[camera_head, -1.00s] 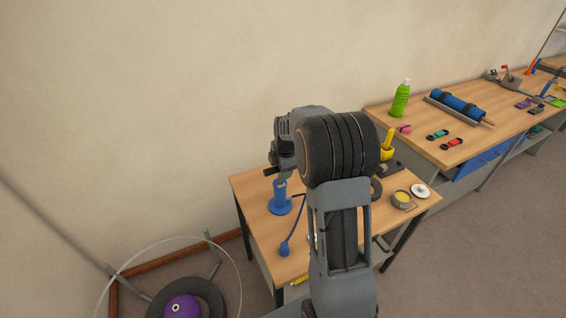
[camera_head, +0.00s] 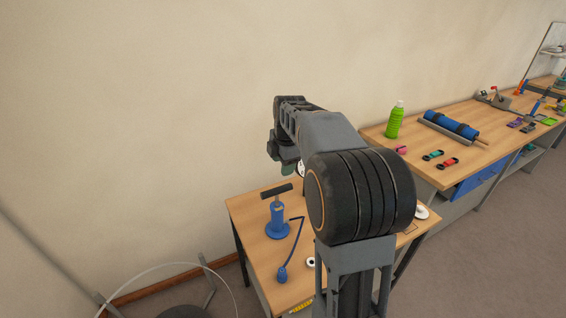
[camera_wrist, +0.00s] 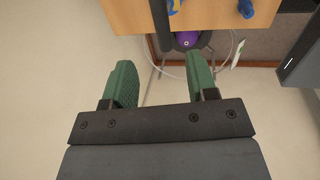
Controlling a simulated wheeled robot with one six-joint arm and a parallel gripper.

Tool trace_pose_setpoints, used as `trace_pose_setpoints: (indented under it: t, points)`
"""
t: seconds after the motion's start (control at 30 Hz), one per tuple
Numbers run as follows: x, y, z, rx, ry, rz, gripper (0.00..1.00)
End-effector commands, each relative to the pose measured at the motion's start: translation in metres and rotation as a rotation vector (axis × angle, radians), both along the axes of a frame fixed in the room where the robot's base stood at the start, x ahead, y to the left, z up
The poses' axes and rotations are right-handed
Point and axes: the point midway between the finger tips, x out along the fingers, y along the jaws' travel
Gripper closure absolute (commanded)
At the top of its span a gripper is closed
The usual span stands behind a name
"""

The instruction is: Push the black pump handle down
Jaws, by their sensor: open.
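A blue hand pump (camera_head: 277,222) stands upright on the near wooden table (camera_head: 245,215). Its black T-shaped handle (camera_head: 276,190) sits raised above the blue body on a short shaft. A blue hose (camera_head: 297,240) runs from the pump to a blue bulb-shaped end on the table. My gripper (camera_head: 286,166) is in the air above and behind the handle, apart from it. In the wrist view, my gripper's green fingers (camera_wrist: 160,85) are spread with nothing between them.
My arm hides much of the table's right side. A white disc (camera_head: 421,212) shows there. A longer bench (camera_head: 400,160) at right holds a green bottle (camera_head: 395,120) and a blue roll (camera_head: 451,126). A purple ball (camera_wrist: 187,39) lies within a ring on the floor.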

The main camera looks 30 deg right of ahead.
Motion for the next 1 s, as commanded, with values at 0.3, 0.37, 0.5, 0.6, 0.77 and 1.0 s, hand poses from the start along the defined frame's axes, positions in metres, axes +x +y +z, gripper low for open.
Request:
trace_pose_setpoints:
  t: [0.3,0.37,0.5,0.6,0.77,1.0]
  points:
    - [0.0,0.0,0.002,0.003,0.002,0.0,0.52]
    - [0.001,-0.003,0.008,0.024,0.016,-0.004,0.58]
    - [0.004,-0.015,0.032,0.147,0.079,-0.006,0.71]
    - [0.006,-0.021,0.042,0.23,0.109,0.005,0.81]
    - [0.007,-0.022,0.041,0.293,0.128,0.017,0.96]
    - [0.009,-0.011,0.004,0.294,0.13,0.021,1.0]
